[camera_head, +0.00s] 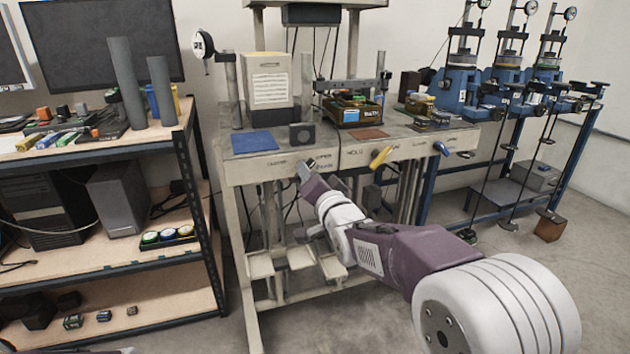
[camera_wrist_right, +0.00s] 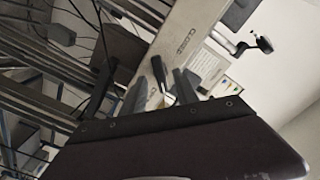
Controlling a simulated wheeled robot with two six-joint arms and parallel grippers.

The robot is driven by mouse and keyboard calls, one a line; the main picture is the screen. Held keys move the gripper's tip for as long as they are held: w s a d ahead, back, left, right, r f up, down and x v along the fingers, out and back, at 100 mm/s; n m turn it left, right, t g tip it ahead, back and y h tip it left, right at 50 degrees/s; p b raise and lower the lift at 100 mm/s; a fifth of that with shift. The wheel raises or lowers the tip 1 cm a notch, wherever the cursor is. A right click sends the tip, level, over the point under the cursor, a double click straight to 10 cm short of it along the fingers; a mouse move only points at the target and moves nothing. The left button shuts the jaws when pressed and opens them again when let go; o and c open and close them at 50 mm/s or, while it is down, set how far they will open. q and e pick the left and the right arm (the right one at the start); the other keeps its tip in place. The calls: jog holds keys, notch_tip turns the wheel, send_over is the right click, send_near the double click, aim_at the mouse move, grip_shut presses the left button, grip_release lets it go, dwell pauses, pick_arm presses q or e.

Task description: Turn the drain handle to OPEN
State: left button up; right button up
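A lever frame (camera_head: 234,173) stands in the middle of the head view, with lettering on its pale front rail. My right gripper (camera_head: 306,174) is at the left part of this rail, between lettering that seems to read CLOSED and OPEN. The drain handle cannot be picked out there, as my gripper covers that spot. In the right wrist view my right gripper (camera_wrist_right: 172,82) shows dark finger shapes close to the rail (camera_wrist_right: 188,28), beside the word CLOSED. I cannot tell whether they grip a handle. My left gripper is not in view.
A yellow handle (camera_head: 380,157) and a blue handle (camera_head: 441,148) stick out farther right on the rail. A shelf unit (camera_head: 194,190) stands close on the left. A blue bench (camera_head: 432,196) with presses is at the right. Floor (camera_head: 590,235) is free at the right front.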

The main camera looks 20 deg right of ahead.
jog(key=s+p, duration=0.1)
jog(key=s, duration=0.6)
